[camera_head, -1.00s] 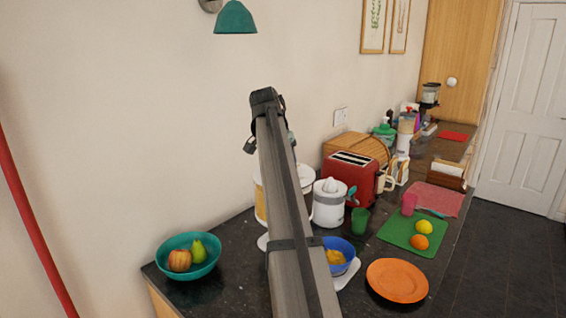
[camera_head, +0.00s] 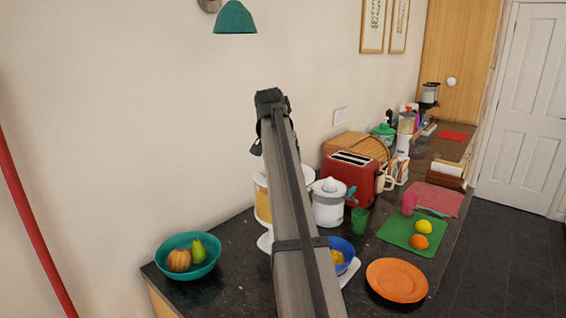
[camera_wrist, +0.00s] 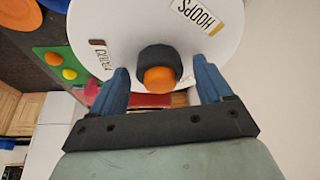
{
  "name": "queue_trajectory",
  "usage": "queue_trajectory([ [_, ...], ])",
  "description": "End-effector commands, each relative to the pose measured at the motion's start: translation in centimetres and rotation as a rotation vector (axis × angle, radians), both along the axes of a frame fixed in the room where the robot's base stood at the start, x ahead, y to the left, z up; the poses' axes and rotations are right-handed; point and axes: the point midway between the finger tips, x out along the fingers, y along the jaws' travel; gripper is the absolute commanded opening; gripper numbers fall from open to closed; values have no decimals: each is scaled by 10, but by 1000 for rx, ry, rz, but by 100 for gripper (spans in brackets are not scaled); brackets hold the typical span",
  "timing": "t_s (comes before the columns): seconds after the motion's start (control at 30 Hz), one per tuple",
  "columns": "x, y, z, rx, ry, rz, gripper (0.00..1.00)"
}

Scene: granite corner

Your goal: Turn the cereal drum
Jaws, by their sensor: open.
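The cereal drum (camera_wrist: 122,25) is the white disc filling the top of the wrist view. A dark round knob with an orange centre (camera_wrist: 158,78) sticks out from the disc. My gripper (camera_wrist: 160,76) is open, with one blue finger on each side of the knob and visible gaps between. In the head view, my arm covers most of a yellow and white container (camera_head: 262,198), which seems to be the drum; my gripper is hidden there.
A white juicer (camera_head: 328,206), a green cup (camera_head: 359,221) and a blue bowl (camera_head: 341,247) stand close to the right. A teal fruit bowl (camera_head: 190,270) is at the left. A red toaster (camera_head: 348,180) is farther back. An orange plate (camera_head: 397,280) lies near the front edge.

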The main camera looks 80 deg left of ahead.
Motion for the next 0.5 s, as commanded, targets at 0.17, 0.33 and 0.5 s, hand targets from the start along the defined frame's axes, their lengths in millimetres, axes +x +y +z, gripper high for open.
queue_trajectory([
  [0.17, 0, 0, 1, 0, 0, 0, 79],
  [0.33, -3, -4, 13, 1, 0, 0, 79],
  [0.5, -9, -13, 40, 2, 0, 0, 79],
])
